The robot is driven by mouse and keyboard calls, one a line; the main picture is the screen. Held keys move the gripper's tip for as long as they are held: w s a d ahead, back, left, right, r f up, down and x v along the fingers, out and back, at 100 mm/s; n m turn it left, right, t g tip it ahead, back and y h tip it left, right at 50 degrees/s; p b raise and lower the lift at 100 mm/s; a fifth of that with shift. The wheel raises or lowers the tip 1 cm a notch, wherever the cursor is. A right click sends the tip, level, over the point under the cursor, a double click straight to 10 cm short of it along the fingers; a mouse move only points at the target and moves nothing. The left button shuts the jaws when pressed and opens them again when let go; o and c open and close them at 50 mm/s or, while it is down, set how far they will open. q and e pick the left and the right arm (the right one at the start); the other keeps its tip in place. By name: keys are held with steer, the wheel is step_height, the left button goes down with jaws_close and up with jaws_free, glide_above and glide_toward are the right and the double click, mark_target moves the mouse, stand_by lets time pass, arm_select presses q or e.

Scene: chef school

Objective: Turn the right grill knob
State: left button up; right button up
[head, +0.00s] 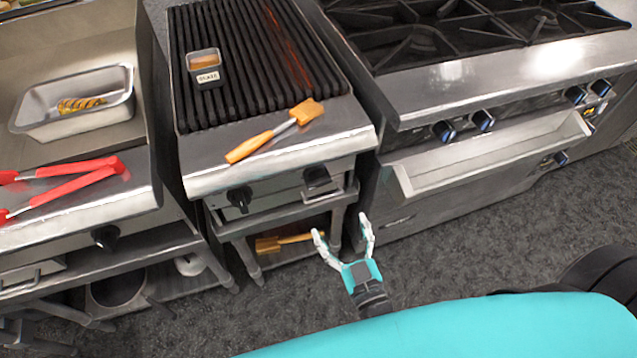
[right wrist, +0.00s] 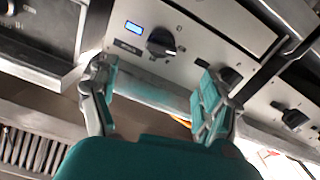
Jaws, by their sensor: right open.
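The grill (head: 255,65) stands in the middle of the head view, with dark ribbed bars and a steel front panel. Its left knob (head: 240,198) is black. Its right knob (head: 318,177) shows as a dark, blocky shape at the panel's right. My right gripper (head: 343,240) is open and empty, in front of and below the panel, apart from it. In the right wrist view, a black knob (right wrist: 162,42) beside a small blue display lies beyond the open fingers (right wrist: 155,92). Another knob (right wrist: 230,77) is partly hidden by the right finger. My left gripper is not in view.
A stove (head: 455,85) with several knobs stands right. Red tongs (head: 70,180) and a metal pan (head: 75,103) are left. The floor in front is clear.

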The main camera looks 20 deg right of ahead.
mark_target(321, 186)
steer(key=w, duration=1.2)
steer(key=shift+a, duration=0.3)
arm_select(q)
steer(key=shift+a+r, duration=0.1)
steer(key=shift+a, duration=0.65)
arm_select(e)
steer(key=shift+w, duration=0.6)
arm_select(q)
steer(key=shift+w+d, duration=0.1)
arm_select(e)
steer(key=shift+c, duration=0.4)
steer(key=shift+c, duration=1.1)
steer(key=c, duration=0.9)
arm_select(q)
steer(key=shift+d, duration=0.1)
